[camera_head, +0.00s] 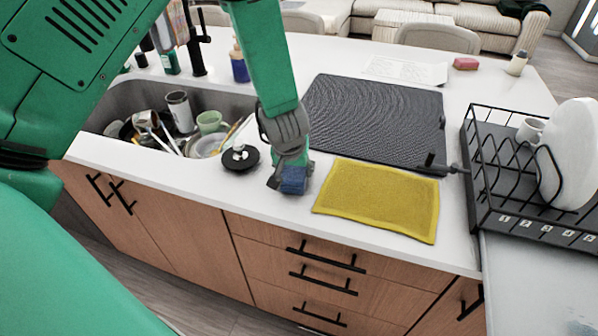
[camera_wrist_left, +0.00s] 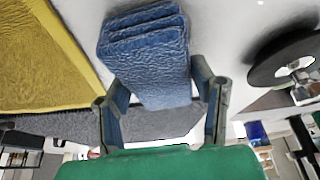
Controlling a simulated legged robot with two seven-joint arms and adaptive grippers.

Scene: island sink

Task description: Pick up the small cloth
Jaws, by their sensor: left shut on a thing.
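The small cloth is a folded blue cloth (camera_head: 293,181), held at the counter's front part between the black round sink plug and the yellow cloth. In the left wrist view the blue cloth (camera_wrist_left: 146,55) fills the upper middle, between the fingers. My left gripper (camera_head: 285,178) points down and is shut on the cloth. The fingers also show in the left wrist view (camera_wrist_left: 160,100), one on each side of it. I cannot tell whether the cloth still touches the counter. My right gripper is not in view.
A yellow cloth (camera_head: 380,198) lies flat to the right, in front of a dark mat (camera_head: 375,115). A black round plug (camera_head: 240,158) is close on the left, beside the sink with dishes (camera_head: 105,105). A black dish rack (camera_head: 480,205) stands at the right.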

